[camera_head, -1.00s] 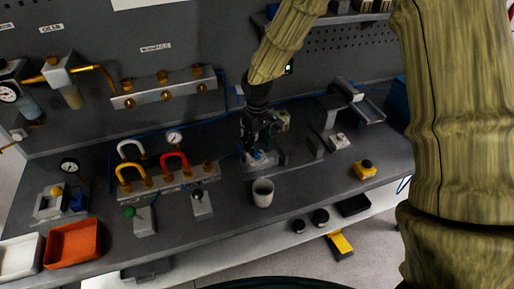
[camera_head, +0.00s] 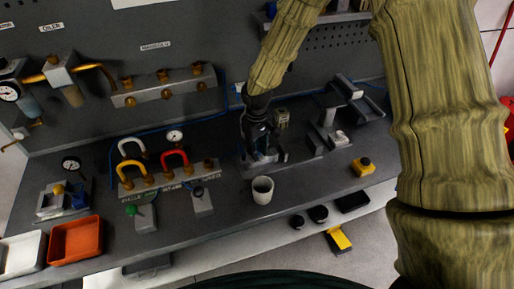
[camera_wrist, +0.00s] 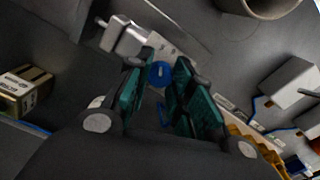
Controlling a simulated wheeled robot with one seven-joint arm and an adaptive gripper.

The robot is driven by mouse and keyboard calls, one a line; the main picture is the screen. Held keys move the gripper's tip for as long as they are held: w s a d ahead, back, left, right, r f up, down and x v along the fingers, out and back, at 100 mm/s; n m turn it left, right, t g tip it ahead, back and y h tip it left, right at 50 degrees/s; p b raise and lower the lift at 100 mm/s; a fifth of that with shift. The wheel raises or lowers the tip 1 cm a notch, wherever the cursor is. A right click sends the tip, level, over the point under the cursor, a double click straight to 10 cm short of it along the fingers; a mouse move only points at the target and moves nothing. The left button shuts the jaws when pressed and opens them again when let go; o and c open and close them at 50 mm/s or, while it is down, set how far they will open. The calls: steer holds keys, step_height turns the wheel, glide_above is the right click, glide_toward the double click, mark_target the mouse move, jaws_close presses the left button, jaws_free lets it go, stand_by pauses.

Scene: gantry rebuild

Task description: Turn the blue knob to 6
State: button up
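The blue knob (camera_wrist: 158,73) shows in the wrist view as a small round blue disc on a pale grey plate. It lies between the tips of my gripper (camera_wrist: 161,68), whose two green-padded fingers stand on either side with a gap between them. Whether either finger touches the knob I cannot tell. In the head view my gripper (camera_head: 265,157) points down at the grey fixture on the bench, left of centre-right and behind the cup. My fingers largely cover the knob there. No dial numbers are readable.
A pale cup (camera_head: 262,190) stands just in front of my gripper. A small box (camera_head: 281,117) is behind it. Bare bench lies between cup and button box.

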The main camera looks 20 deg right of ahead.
steer(key=shift+m, duration=0.4)
jaws_close()
steer(key=shift+w+m+b, duration=0.1)
steer(key=shift+m+b, duration=0.2)
steer(key=shift+m, duration=0.3)
steer(key=shift+m+b, duration=0.3)
steer(key=shift+m, duration=1.5)
steer(key=shift+r, duration=0.1)
steer(key=o, duration=1)
jaws_free()
steer(key=shift+c, duration=0.2)
step_height(320, 180, up, 12)
steer(key=shift+d, duration=0.1)
